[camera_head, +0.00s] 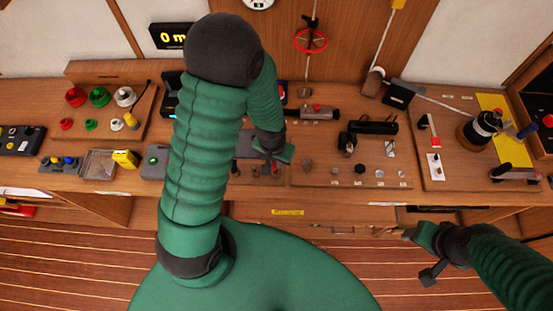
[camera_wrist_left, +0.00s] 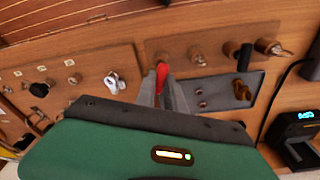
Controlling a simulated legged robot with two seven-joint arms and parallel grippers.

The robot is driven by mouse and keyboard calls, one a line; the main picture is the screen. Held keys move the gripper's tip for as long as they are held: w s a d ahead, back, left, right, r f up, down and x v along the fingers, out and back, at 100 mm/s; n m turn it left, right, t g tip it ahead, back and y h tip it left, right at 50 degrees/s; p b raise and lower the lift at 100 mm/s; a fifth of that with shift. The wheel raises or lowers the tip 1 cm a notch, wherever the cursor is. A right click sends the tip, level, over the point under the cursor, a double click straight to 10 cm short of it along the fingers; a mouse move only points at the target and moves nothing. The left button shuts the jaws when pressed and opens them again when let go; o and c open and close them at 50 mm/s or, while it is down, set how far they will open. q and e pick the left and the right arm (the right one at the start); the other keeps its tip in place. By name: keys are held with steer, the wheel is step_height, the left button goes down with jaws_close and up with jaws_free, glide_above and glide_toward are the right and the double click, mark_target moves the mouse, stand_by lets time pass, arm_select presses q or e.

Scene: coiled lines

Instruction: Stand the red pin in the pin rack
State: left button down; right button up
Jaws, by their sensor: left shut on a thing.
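My left gripper (camera_head: 270,153) is over the middle of the bench. In the left wrist view its fingers (camera_wrist_left: 162,92) are shut on the red pin (camera_wrist_left: 162,74), which shows as a short red piece between them. A wooden strip with several pegs (camera_wrist_left: 215,52), seemingly the pin rack, lies just beyond the fingers. The red pin overlaps its near edge in this view; I cannot tell whether they touch.
A dark grey plate (camera_wrist_left: 217,92) with holes and brown pieces lies beside the strip. A wooden board (camera_head: 330,172) with small metal parts lies to the right, and a board with coloured knobs (camera_head: 133,95) to the left. A winch drum (camera_head: 478,130) stands far right.

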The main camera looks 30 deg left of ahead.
arm_select(q)
steer(key=shift+f, duration=0.1)
steer(key=shift+f+b, duration=1.3)
steer(key=shift+f, duration=0.3)
steer(key=c, duration=1.6)
jaws_free()
steer(key=shift+o, duration=0.2)
steer(key=o, duration=0.5)
steer(key=shift+r, duration=0.15)
